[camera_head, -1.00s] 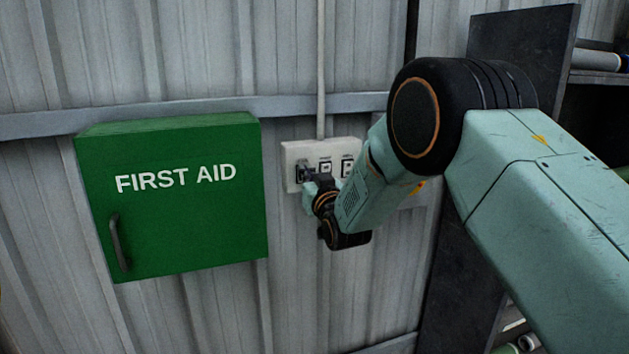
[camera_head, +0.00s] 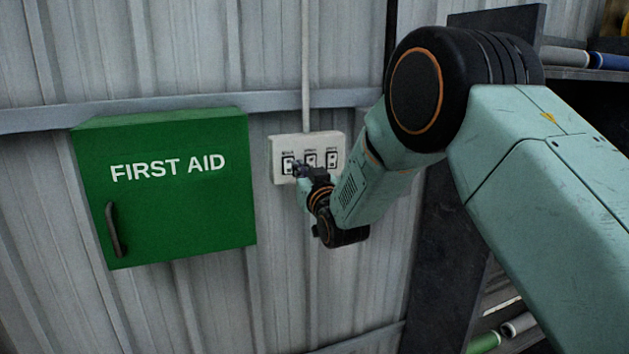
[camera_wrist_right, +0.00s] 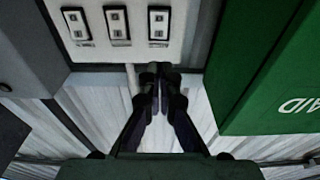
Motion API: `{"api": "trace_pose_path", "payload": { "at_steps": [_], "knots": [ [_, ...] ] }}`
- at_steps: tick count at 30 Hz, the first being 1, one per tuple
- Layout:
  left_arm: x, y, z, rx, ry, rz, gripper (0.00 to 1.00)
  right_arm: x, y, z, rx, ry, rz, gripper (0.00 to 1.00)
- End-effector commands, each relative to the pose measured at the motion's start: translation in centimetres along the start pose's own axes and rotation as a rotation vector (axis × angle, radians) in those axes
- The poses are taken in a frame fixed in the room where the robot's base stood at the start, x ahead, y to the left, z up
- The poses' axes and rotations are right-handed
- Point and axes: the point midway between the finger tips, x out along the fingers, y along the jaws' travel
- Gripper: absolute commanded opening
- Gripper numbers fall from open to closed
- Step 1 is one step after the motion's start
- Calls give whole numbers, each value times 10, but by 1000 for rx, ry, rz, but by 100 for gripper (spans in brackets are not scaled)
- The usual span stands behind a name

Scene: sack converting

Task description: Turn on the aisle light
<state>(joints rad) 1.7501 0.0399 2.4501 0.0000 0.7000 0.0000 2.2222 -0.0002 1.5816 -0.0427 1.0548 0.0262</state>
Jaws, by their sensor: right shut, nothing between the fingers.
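A white switch plate (camera_head: 308,138) with three switches side by side is fixed to the corrugated wall. Small labels above the switches are too small to read. My right gripper (camera_head: 299,170) is shut and empty, close to the left switch (camera_head: 288,166); the middle switch (camera_head: 310,160) and right switch (camera_head: 331,159) are clear. The right wrist view is upside down: the closed fingertips (camera_wrist_right: 153,74) appear just below the rightmost switch (camera_wrist_right: 158,23), at the plate's edge (camera_wrist_right: 110,60). Whether they touch the plate cannot be told. My left gripper is out of view.
A green first aid box (camera_head: 165,215) juts from the wall left of the plate, and close beside the fingers in the right wrist view (camera_wrist_right: 260,80). A conduit (camera_head: 305,70) rises from the plate. A dark shelf panel (camera_head: 440,240) stands at right.

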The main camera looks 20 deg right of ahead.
Motion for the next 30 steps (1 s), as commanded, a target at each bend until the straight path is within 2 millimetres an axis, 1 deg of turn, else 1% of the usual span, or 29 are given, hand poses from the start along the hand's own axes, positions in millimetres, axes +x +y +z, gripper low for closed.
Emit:
{"api": "trace_pose_path", "payload": {
  "at_steps": [9, 15, 21, 30],
  "knots": [
    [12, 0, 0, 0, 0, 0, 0, -43, 0, -10, 0, -1, 0, 0],
    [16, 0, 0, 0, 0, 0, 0, -66, 0, -16, 0, 0, 0, 0],
    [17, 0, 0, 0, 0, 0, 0, -77, 0, -18, 0, 0, 0, 0],
    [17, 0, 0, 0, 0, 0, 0, -78, 0, -19, 0, 0, 0, 0]
  ]
}}
